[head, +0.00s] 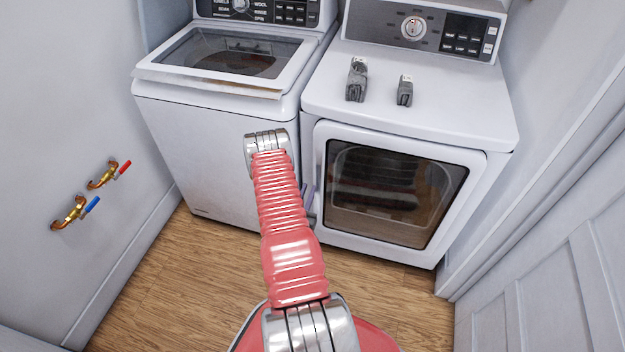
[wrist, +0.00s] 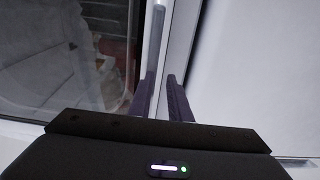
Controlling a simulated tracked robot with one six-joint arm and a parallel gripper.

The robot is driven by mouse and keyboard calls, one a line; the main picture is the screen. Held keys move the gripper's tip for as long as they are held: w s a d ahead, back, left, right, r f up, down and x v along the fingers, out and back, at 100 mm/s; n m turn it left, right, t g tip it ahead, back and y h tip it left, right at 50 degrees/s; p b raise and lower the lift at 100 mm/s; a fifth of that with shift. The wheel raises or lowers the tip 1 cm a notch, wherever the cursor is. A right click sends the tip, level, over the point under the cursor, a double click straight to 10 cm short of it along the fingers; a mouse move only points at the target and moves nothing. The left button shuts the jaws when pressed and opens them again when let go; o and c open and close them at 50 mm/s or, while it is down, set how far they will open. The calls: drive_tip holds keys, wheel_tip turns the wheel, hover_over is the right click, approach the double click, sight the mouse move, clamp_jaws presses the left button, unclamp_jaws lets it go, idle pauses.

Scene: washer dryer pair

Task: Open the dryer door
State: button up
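The dryer (head: 410,110) stands at the right in the head view. Its white-framed door (head: 478,170) with a dark window (head: 390,195) looks shut. My red arm reaches forward to the gap at the door's left side and hides most of my gripper (head: 312,205). In the wrist view my gripper (wrist: 160,95) has two dark fingers, apart from each other. The door's white edge, with a grey vertical strip (wrist: 156,45), runs between and beyond the fingertips. The door window (wrist: 75,55) fills the left of that view. I cannot tell whether the fingers touch the edge.
The washer (head: 215,135) stands close at the left, its lid down. Two small grey objects, (head: 356,80) and (head: 404,90), stand on the dryer top. Valves (head: 75,210) stick out of the left wall. A panelled door (head: 560,270) is at the right. Wood floor (head: 170,300) lies clear in front.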

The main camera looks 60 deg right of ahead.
sight(314, 176)
drive_tip(key=d, duration=0.4)
drive_tip(key=w+d, duration=0.1)
drive_tip(key=d, duration=0.2)
drive_tip(key=shift+w, duration=0.1)
drive_tip(key=shift+c, duration=0.5)
clamp_jaws()
drive_tip(key=shift+a, duration=0.3)
